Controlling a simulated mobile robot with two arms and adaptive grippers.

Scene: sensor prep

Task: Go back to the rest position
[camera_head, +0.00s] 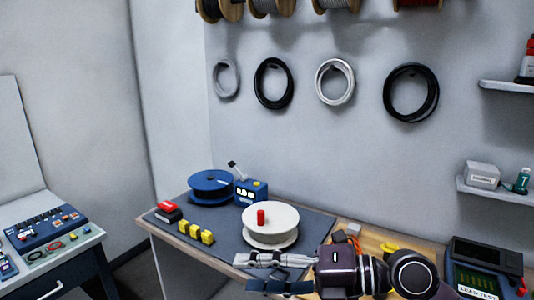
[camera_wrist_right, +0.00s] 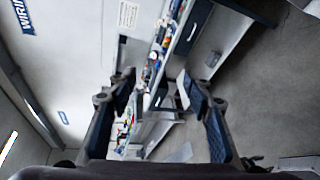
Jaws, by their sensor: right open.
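My right gripper (camera_head: 252,273) reaches in from the lower right in the head view, in front of the workbench's near edge, its fingers pointing left. It is open. In the right wrist view the two fingers of the right gripper (camera_wrist_right: 158,92) stand apart with nothing between them. In the head view the gripper appears just below the white spool (camera_head: 271,238) with a red cylinder (camera_head: 261,217) on its top. I cannot tell its exact height or distance from the bench. My left gripper is not in view.
The dark mat (camera_head: 218,222) on the bench holds a blue spool (camera_head: 211,190), a blue device (camera_head: 251,192), yellow blocks (camera_head: 195,231) and a red-black block (camera_head: 168,211). A tester (camera_head: 478,266) stands at right. Another table with a control panel (camera_head: 45,238) is at left.

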